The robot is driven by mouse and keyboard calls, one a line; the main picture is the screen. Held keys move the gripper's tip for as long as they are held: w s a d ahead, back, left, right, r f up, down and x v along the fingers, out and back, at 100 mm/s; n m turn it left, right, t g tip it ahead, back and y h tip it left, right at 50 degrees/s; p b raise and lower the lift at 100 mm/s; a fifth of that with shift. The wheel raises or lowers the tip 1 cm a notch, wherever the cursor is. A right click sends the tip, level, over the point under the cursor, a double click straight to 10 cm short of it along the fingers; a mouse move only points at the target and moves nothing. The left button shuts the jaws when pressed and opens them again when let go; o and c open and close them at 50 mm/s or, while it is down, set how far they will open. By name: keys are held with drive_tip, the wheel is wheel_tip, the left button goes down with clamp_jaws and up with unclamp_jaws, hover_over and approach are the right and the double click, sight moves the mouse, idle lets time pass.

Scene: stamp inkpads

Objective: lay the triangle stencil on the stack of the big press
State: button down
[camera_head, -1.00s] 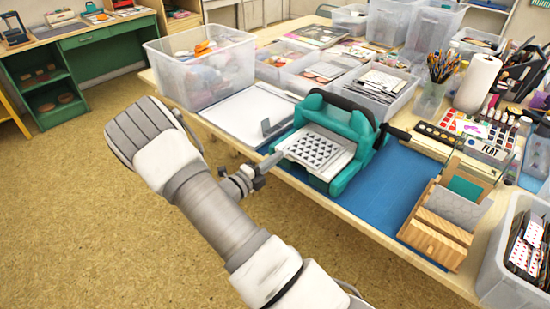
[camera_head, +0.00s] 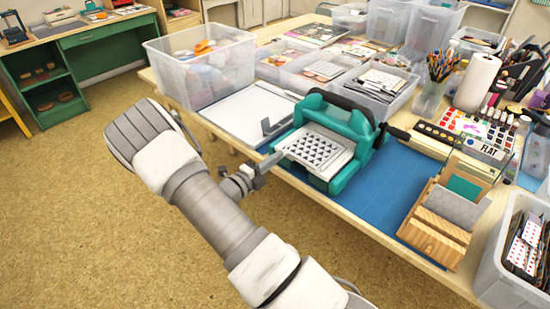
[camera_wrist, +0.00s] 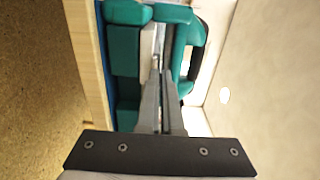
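The big press (camera_head: 345,125) is teal with a black handle and stands on the blue mat near the table's front edge. The triangle stencil (camera_head: 316,147), a pale plate with rows of dark triangles, is over the white stack (camera_head: 334,167) on the press's front bed. I cannot tell whether it touches the stack all over. My gripper (camera_head: 276,160) reaches in from the left, its fingertips at the stencil's left edge. In the wrist view my gripper (camera_wrist: 160,75) has its fingers close together on the thin plate edge, with the teal press (camera_wrist: 125,50) around it.
A blue mat (camera_head: 395,185) lies right of the press, with a wooden rack (camera_head: 440,225) on it. A white board (camera_head: 245,112) with a grey bracket lies to the left. Clear bins (camera_head: 205,75) crowd behind.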

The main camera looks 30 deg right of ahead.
drive_tip(key=shift+f, duration=0.35)
idle(0.3)
drive_tip(key=c, duration=1)
unclamp_jaws()
drive_tip(key=shift+p+v, duration=0.8)
drive_tip(key=shift+v, duration=1.75)
